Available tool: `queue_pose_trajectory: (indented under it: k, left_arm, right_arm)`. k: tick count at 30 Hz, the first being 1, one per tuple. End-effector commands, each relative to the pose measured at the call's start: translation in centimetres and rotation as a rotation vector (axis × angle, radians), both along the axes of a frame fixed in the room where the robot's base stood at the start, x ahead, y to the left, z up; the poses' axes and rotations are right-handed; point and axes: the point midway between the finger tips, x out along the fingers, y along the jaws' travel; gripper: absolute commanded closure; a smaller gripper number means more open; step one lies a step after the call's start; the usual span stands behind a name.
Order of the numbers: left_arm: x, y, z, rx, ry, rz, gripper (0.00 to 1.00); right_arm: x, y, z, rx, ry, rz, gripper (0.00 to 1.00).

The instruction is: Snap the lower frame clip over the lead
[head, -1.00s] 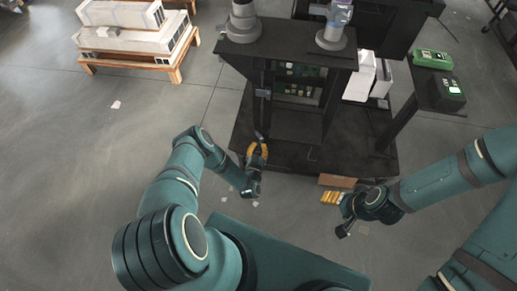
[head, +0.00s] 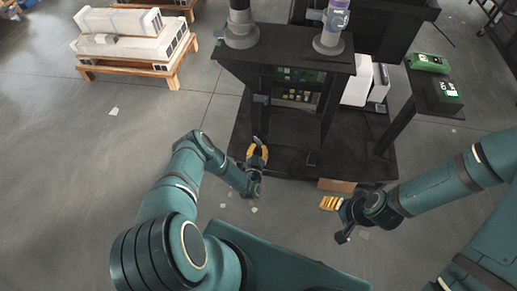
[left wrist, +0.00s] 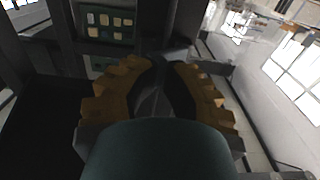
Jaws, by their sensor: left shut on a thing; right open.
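My left gripper (head: 258,148) is low at the front of the black frame (head: 240,130). In the left wrist view its ribbed yellow fingers (left wrist: 160,68) close on a dark thing (left wrist: 157,66) between the tips. I cannot tell whether this is the lower frame clip or the lead, since both are dark and small here. A small grey fitting (head: 261,99) sits higher on the same frame, above the gripper. My right gripper (head: 331,203) is open and empty, near the floor in front of the frame's base.
Green boards show inside the frame (head: 297,95). Grey cylinders (head: 332,42) stand on its black top. A side stand (head: 436,90) holds green devices. A brown block (head: 337,185) lies by the base edge.

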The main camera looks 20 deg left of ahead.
Motion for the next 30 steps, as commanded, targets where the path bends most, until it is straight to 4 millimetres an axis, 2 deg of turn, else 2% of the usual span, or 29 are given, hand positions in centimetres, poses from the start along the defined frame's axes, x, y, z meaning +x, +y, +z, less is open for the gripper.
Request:
queue_pose_trajectory:
  k: [5,30]
  left_arm:
    - [-0.4,0.3,0.1,0.004,0.0,0.007,1.0]
    - [-6.3,-1.3,0.1,0.002,0.0,0.003,1.0]
  right_arm:
    - [0.0,0.0,0.2,0.0,0.0,0.0,0.36]
    - [0.0,0.0,2.6,0.0,0.0,0.0,0.36]
